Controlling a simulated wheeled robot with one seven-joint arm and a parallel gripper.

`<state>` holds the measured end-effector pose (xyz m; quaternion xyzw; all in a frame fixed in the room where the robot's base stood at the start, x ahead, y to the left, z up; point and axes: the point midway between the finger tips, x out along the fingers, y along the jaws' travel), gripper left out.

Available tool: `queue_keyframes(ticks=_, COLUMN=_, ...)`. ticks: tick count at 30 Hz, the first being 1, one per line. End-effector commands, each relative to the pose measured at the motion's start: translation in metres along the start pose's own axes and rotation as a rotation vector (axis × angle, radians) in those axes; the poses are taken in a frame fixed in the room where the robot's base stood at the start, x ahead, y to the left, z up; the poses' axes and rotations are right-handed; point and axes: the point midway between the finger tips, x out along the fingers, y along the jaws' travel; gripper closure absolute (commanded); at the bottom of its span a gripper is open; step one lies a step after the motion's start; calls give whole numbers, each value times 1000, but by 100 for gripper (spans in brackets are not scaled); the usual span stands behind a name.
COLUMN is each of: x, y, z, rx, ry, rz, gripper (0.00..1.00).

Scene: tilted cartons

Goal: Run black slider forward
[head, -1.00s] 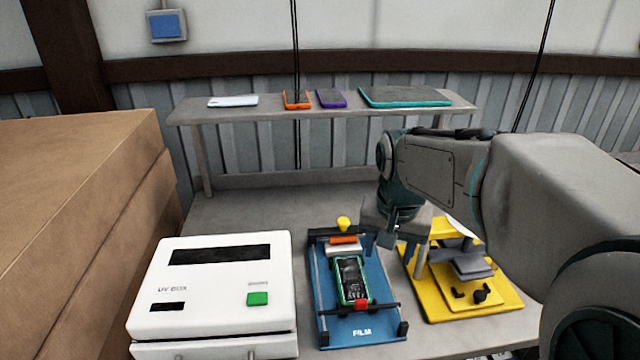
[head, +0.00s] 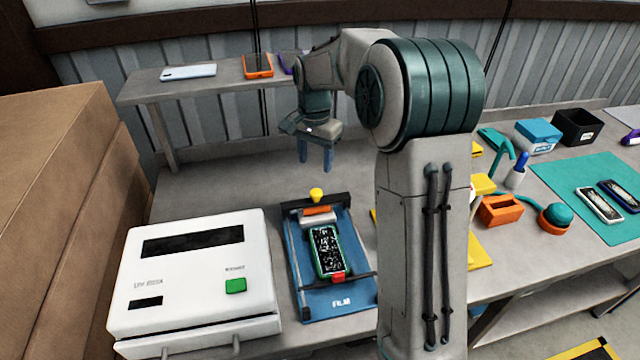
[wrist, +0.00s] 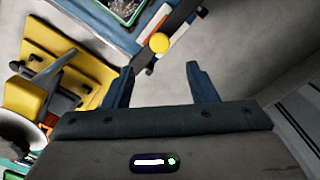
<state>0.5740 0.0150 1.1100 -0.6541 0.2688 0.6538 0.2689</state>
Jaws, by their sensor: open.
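The blue film jig (head: 350,300) lies on the bench right of the white UV box, holding a green-framed phone (head: 327,250). A thin black bar (head: 350,277) with a red block crosses its front end. At its back end is a black bar (head: 340,200) with a yellow knob (head: 316,194), beside an orange and white roller (head: 318,213). The knob also shows in the wrist view (wrist: 159,42). My gripper (head: 315,160) is open and empty, pointing down above the bench behind the jig, apart from the knob. I cannot tell which black bar is the slider.
The white UV box (head: 195,270) stands left of the jig. A yellow fixture (wrist: 40,85) lies on the jig's other side, mostly hidden by my arm in the head view. A back shelf (head: 140,92) holds phones. The bench behind the jig is clear.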

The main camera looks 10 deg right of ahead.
Motion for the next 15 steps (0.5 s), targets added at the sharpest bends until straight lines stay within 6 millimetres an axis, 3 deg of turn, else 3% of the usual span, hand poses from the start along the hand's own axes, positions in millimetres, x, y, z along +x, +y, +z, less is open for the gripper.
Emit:
queue_keyframes(ticks=9, x=66, y=3, z=-1, rx=5, ry=-4, rz=4, gripper=48)
queue_keyframes(ticks=15, x=91, y=3, z=-2, rx=6, ry=-1, rz=2, gripper=48)
